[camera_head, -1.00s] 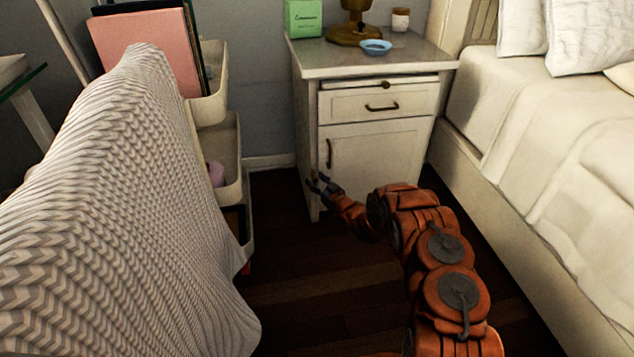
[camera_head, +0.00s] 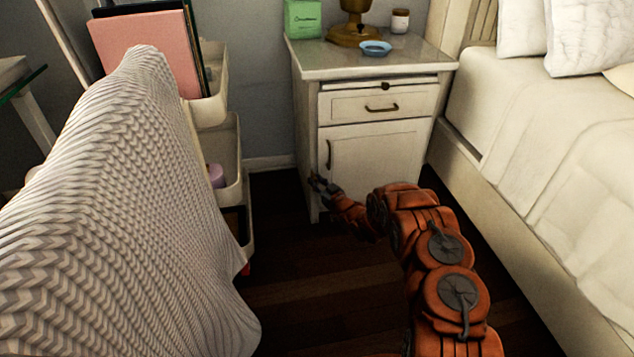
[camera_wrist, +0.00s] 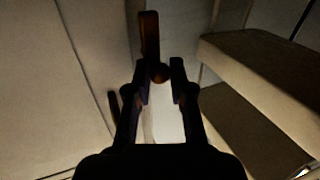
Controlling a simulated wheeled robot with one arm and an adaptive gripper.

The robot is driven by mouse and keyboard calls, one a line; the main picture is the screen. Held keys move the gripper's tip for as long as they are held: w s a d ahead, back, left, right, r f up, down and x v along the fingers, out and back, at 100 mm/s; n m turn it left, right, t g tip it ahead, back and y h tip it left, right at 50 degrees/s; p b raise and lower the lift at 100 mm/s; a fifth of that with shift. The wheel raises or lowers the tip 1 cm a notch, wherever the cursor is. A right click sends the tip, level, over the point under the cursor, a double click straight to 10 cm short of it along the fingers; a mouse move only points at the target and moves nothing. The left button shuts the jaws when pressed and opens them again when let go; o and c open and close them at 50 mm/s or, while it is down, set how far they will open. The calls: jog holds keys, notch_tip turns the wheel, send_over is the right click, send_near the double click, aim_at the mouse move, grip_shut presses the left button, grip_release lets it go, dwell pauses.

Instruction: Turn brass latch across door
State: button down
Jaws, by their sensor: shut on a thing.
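The brass latch (camera_wrist: 150,35) is a dark brown bar with a rounded lower end in the wrist view. It lies at the edge of a pale panel. My gripper (camera_wrist: 160,68) has a finger on each side of its rounded end and is shut on it. In the head view my gripper (camera_head: 318,182) is at the lower left of the white nightstand door (camera_head: 378,165), below the dark door handle (camera_head: 328,155). The door looks closed. The latch cannot be made out in the head view, where my gripper covers that spot.
A shelved trolley (camera_head: 228,160) stands left of the nightstand (camera_head: 420,62), with dark floor between. A draped knit blanket (camera_head: 120,210) fills the left. The bed (camera_head: 540,150) is close on the right. A lamp (camera_head: 355,30) and blue dish (camera_head: 376,47) stand on top.

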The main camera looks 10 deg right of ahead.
jog(key=n+p, duration=0.1)
jog(key=n, duration=0.1)
jog(key=n+g, duration=0.1)
jog(key=n, duration=0.1)
jog(key=shift+a+r+h+p, duration=0.2)
jog(key=shift+r+h+p, duration=0.15)
jog(key=shift+h, duration=0.05)
jog(key=n+h+b, duration=0.2)
jog(key=n+b, duration=0.1)
jog(key=n+g+h+b, duration=0.1)
jog(key=n+b, duration=0.1)
jog(key=n, duration=0.1)
jog(key=n+g+h+b, duration=0.1)
jog(key=n+h+b, duration=0.1)
jog(key=n+b, duration=0.1)
jog(key=shift+a+f+h+b, duration=0.2)
jog(key=shift+a+h+b, duration=0.1)
jog(key=shift+a, duration=0.05)
jog(key=shift+r, duration=0.1)
jog(key=c, duration=1)
grip_release()
jog(key=shift+c, duration=0.2)
jog(key=shift+d, duration=0.15)
